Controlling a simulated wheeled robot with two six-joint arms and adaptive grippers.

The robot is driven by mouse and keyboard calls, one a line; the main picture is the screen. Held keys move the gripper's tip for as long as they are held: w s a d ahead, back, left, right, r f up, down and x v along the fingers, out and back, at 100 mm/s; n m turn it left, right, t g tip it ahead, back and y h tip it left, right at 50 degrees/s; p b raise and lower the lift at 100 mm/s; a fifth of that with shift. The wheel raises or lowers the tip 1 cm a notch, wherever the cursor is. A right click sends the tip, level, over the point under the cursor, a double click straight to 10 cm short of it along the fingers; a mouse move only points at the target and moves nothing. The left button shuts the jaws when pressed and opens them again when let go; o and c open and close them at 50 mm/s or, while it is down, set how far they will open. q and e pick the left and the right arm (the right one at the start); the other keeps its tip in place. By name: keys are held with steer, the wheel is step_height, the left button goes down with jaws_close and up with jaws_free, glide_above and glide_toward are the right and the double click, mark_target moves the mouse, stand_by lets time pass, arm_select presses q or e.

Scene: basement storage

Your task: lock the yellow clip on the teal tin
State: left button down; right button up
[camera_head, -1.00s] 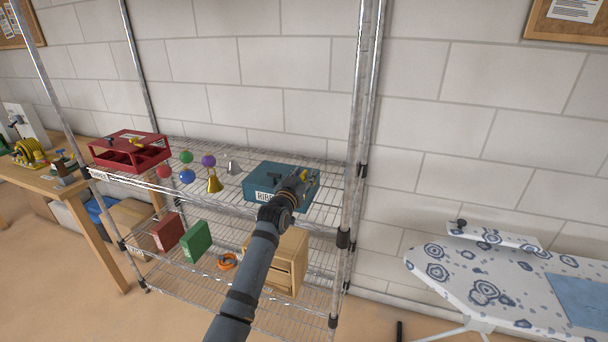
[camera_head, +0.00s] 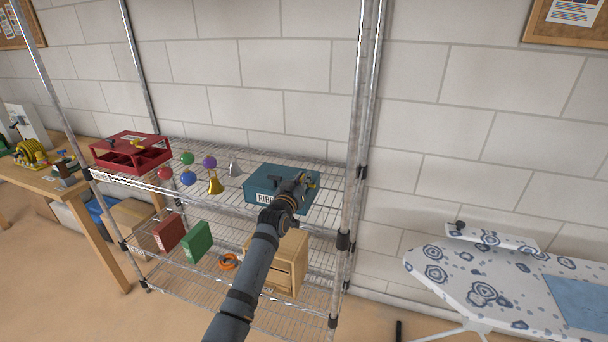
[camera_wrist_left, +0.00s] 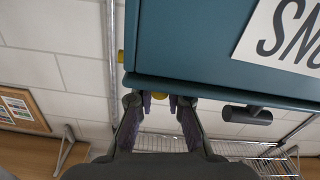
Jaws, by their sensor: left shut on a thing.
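The teal tin (camera_head: 270,172) stands on the top wire shelf, with a white lettered label on its front. In the left wrist view the tin (camera_wrist_left: 190,45) fills the upper right. My left gripper (camera_head: 302,184) is at the tin's right part, at its front edge. In the wrist view its fingers (camera_wrist_left: 160,108) are on both sides of a small yellow piece, the yellow clip (camera_wrist_left: 173,102), at the tin's edge. The gripper is shut on it, though the fingers partly hide it. A black clip (camera_wrist_left: 247,114) sits on the same edge, beside the gripper. My right gripper is not in view.
Left of the tin on the shelf are a silver cone (camera_head: 234,169), a gold cone (camera_head: 215,184), several coloured balls and a red compartment box (camera_head: 130,160). A shelf post (camera_head: 352,150) rises close to the tin's right. A wooden drawer box (camera_head: 285,262) stands below.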

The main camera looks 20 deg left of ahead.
arm_select(q)
steer(key=c, duration=1.4)
jaws_free()
steer(key=shift+o, duration=0.3)
steer(key=shift+s, duration=0.1)
steer(key=s, duration=1.2)
steer(key=shift+a, duration=0.2)
steer(key=shift+w, duration=0.1)
